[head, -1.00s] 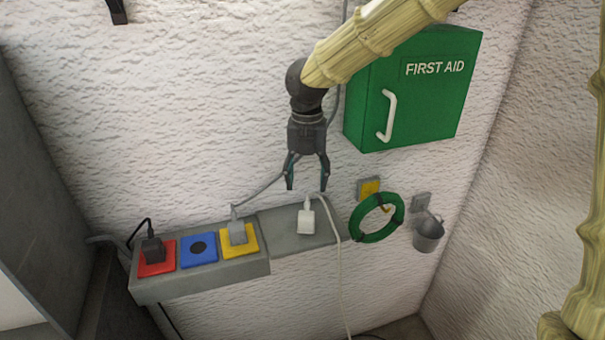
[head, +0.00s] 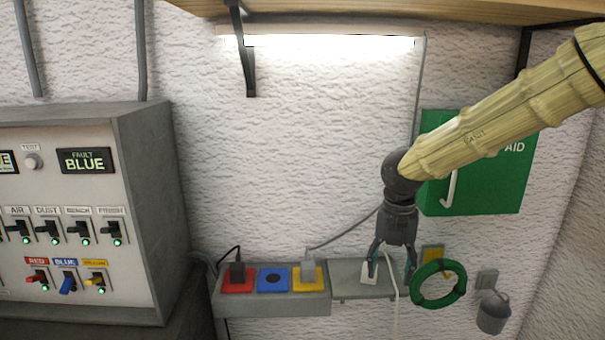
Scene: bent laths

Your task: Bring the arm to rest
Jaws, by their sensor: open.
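My gripper (head: 391,277) hangs at the end of my arm, fingers pointing down and spread apart, with nothing held. In the head view it appears in front of the right end of the grey socket ledge (head: 270,307). A white plug (head: 368,272) with a pale cord stands on that ledge, partly behind the fingers. Whether the fingers touch it cannot be told, but they look open around empty space. The ledge also carries a red socket (head: 238,287) with a black plug, an empty blue socket (head: 273,280), and a yellow socket (head: 307,286) with a grey plug.
A control cabinet (head: 75,215) with switches and a "FAULT BLUE" display stands at left. The green first aid box (head: 480,196) is partly behind my arm. A green hose coil (head: 439,303) and a small bucket (head: 493,313) hang at right. A lit lamp (head: 330,42) sits under a shelf.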

